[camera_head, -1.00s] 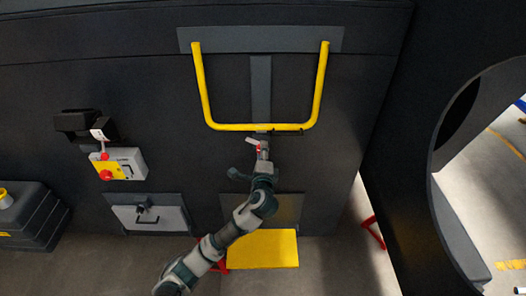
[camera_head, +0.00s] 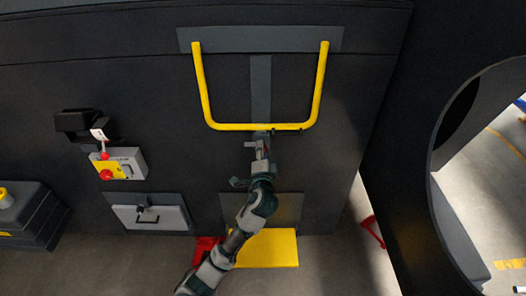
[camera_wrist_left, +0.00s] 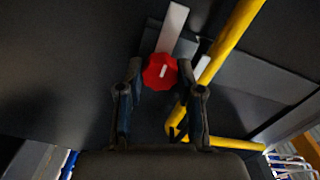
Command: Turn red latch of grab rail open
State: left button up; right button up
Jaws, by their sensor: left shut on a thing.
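The yellow grab rail (camera_head: 317,90) is a U-shaped bar on the dark chassis wall, with its cross bar at the bottom. It also shows in the left wrist view (camera_wrist_left: 228,42). The red latch (camera_wrist_left: 160,71) is a round scalloped knob below the middle of the cross bar. A pale lever (camera_wrist_left: 172,28) extends from it; in the head view it points left. My left gripper (camera_wrist_left: 160,75) is shut on the red knob, a fingertip on each side. In the head view my left gripper (camera_head: 261,153) largely hides the knob. My right gripper is not in view.
A grey and yellow box with red knobs (camera_head: 119,163) is on the wall at left, above a grey panel with a handle (camera_head: 150,217). A yellow step (camera_head: 266,248) lies below my left arm. A large round opening is at right.

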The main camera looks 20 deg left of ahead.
pick_arm(q)
jog(key=shift+f, duration=0.45)
jog(key=o, duration=1.2)
jog(key=shift+c, duration=0.2)
jog(key=shift+r, duration=0.15)
jog(key=v, duration=1.2)
